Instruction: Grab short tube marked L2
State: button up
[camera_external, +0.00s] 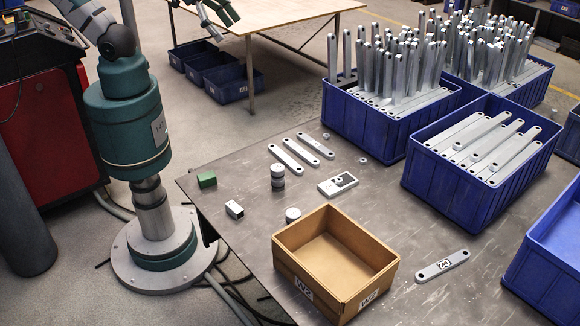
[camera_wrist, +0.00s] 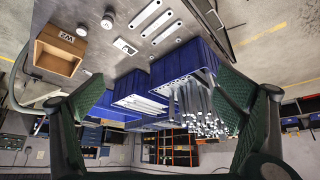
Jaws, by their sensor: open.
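A short square tube (camera_external: 234,210), pale metal with an open dark end, lies on the grey table near its left edge. Any mark on it is too small to read. It is not clearly visible in the wrist view. My gripper (camera_external: 222,22) is partly in view at the top of the external view, high above and well away from the tube. In the wrist view my gripper (camera_wrist: 155,88) shows two green-padded fingers spread wide with nothing between them.
A cardboard box (camera_external: 283,246) marked W2 stands right of the tube. A green block (camera_external: 206,180), stacked discs (camera_external: 277,171), a round piece (camera_external: 293,214), a labelled plate (camera_external: 338,185) and flat brackets (camera_external: 286,159) lie nearby. Blue bins (camera_external: 465,208) of brackets stand at right.

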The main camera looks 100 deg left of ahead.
jog(key=c, duration=1.7)
jog(key=shift+c, duration=0.2)
jog(key=shift+d, duration=0.1)
jog(key=w+d+f+m+g+h+b, duration=0.1)
jog(key=w+d+f+m+g+b, duration=0.1)
jog(key=w+d+f, duration=0.45)
jog(key=w+d+f+m+g+b, duration=0.1)
jog(key=w+d+f+m+b, duration=0.15)
jog(key=d+f, duration=0.7)
jog(key=d+f+m+g+b, duration=0.1)
jog(key=d+f, duration=0.4)
jog(key=d, duration=0.1)
jog(key=s+d+f+m+g+b, duration=0.1)
jog(key=d+f, duration=0.5)
jog(key=d+f+m+b, duration=0.1)
jog(key=d+f, duration=0.5)
jog(key=shift+s+d+f+g+b, duration=0.1)
jog(key=shift+s+f+g+b, duration=0.1)
jog(key=shift+g+b, duration=0.2)
jog(key=shift+s+d+f+m, duration=0.25)
jog(key=shift+d+f, duration=0.1)
jog(key=shift+f, duration=0.2)
jog(key=shift+w, duration=0.1)
